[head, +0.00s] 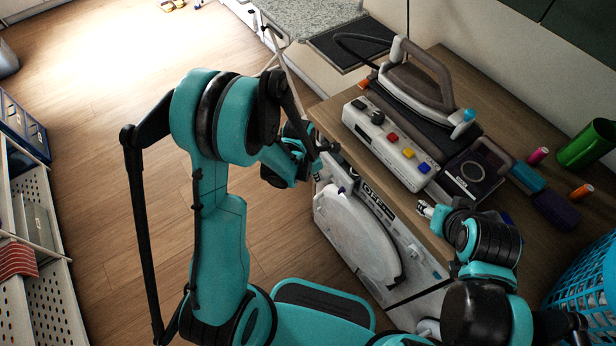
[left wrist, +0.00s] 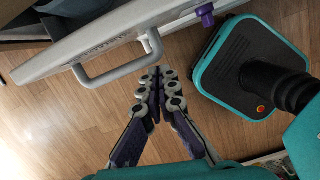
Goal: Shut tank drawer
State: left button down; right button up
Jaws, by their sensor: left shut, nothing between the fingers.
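A white front-loading appliance (head: 415,277) with a round door (head: 358,235) stands under the wooden worktop. In the left wrist view a pale grey front panel (left wrist: 65,53) with a loop handle (left wrist: 112,77) and a purple knob (left wrist: 205,15) crosses the top; a dark space shows behind it. I cannot tell for sure whether this is the tank drawer or how far out it is. My left gripper (left wrist: 158,80) is shut and empty, its tips close to the handle's right end; in the head view it is partly hidden by its arm. My right gripper (head: 427,209) is above the worktop; its fingers are unclear.
On the worktop (head: 325,117) are an iron (head: 420,80), a button panel (head: 390,143), small spools and a green cup (head: 588,145). A blue basket (head: 585,285) is at the right. Shelving (head: 40,250) stands at the left. The wooden floor (head: 90,110) between is clear.

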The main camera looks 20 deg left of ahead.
aim_at(330, 172)
pick_arm(q)
jog(key=shift+w+d, duration=0.15)
jog(key=shift+w, duration=0.05)
jog(key=w+d, duration=0.1)
jog(key=w, duration=0.1)
jog(key=w+d+b, duration=0.1)
jog(key=w+d, duration=0.1)
jog(key=shift+s, duration=0.1)
pick_arm(e)
jog(key=shift+f, duration=0.45)
